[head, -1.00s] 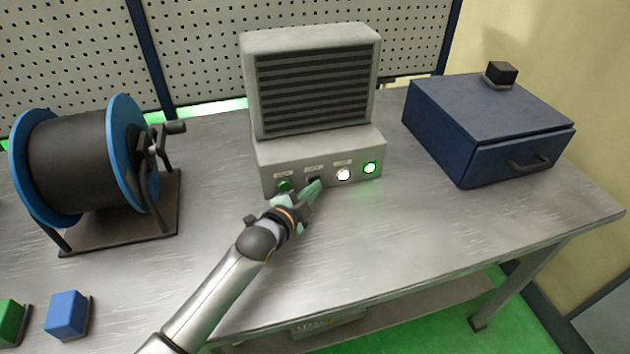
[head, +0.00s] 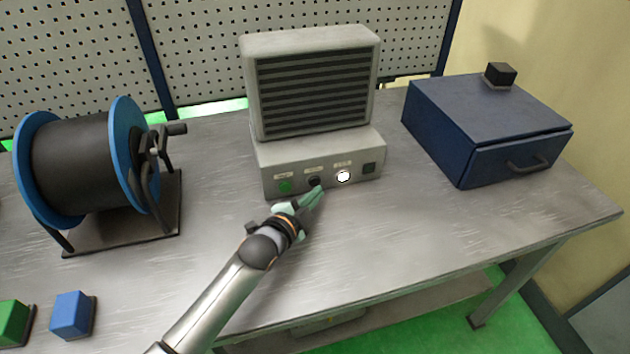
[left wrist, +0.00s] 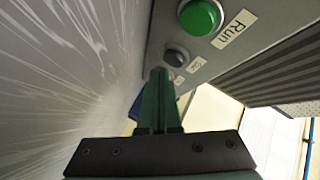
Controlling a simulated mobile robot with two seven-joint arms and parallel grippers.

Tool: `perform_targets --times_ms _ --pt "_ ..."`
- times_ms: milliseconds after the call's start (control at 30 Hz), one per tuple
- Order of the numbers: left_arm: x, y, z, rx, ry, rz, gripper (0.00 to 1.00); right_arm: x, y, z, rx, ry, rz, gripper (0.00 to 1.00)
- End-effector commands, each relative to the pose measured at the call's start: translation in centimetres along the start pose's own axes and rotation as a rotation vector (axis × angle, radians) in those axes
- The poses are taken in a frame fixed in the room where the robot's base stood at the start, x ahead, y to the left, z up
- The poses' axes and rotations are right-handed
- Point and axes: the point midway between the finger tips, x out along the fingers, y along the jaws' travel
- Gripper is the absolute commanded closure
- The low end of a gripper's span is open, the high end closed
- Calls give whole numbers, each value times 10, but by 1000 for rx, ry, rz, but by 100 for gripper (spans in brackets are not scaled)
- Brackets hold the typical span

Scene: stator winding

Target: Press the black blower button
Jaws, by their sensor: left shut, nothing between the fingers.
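The grey blower unit (head: 314,85) stands at the back middle of the workbench, with a slatted front above a sloped control panel. The black button (head: 314,181) is second from the left on the panel; it also shows in the left wrist view (left wrist: 176,55). Left of it is a green button (head: 285,186), labelled "Run" in the left wrist view (left wrist: 199,17). Right of it are a lit white button (head: 343,176) and a dark square indicator (head: 369,168). My left gripper (head: 318,192) is shut and empty, its fingertips just in front of and below the black button, apparently apart from it.
A black spool with blue flanges (head: 125,150) stands on the left of the bench. A dark blue drawer box (head: 455,130) with a black knob sits at the right. Green (head: 12,322) and blue (head: 72,315) blocks lie front left. The bench right of my gripper is clear.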

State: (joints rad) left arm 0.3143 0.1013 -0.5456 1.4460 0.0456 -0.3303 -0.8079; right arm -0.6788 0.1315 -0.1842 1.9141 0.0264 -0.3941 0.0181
Motion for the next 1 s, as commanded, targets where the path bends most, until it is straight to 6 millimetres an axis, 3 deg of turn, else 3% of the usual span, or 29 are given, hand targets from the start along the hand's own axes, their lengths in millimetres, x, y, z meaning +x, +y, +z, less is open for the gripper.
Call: perform_targets --times_ms 533,1000 --pt "-32 22 -24 -2 1 1 100 -19 -2 -20 0 0 0 50" --pt "-35 25 -26 0 1 0 100 -19 -2 -21 0 0 0 50"
